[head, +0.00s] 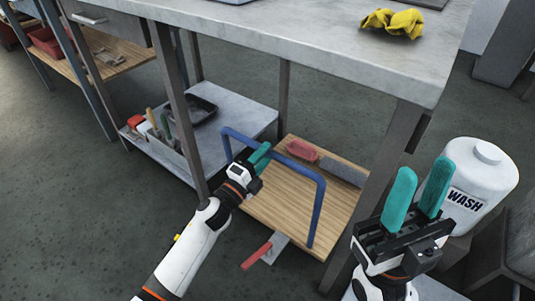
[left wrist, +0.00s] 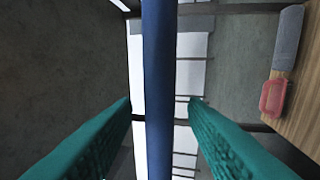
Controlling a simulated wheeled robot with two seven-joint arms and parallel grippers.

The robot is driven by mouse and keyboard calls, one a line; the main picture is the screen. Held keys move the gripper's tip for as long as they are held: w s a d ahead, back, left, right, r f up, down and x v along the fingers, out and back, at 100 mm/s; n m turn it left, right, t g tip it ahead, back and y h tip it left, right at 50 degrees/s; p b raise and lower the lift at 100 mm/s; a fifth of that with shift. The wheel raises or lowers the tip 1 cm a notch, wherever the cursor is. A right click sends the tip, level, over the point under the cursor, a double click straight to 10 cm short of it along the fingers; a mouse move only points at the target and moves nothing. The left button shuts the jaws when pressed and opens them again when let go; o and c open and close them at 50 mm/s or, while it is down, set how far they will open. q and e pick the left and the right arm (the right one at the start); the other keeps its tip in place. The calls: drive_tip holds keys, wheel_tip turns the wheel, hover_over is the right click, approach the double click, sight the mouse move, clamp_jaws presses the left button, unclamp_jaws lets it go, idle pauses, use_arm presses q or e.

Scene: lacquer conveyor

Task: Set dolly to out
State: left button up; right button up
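The dolly is a low wooden deck (head: 285,205) with a blue tube handle (head: 300,168), under the grey workbench in the head view. In the left wrist view the blue handle (left wrist: 158,50) runs top to bottom between the fingers. My left gripper (head: 262,153) is at the handle's top bar, with its teal fingers open on either side of the bar. A gap shows on both sides of the bar. My right gripper (head: 423,168) is open and empty, raised at the right beside the bench leg.
A lower shelf (head: 240,105) stands left; a WASH container (head: 483,180) stands right. Open floor lies in front.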

use_arm(q)
drive_tip(key=shift+x, duration=0.95)
drive_tip(key=shift+c, duration=0.2)
clamp_jaws()
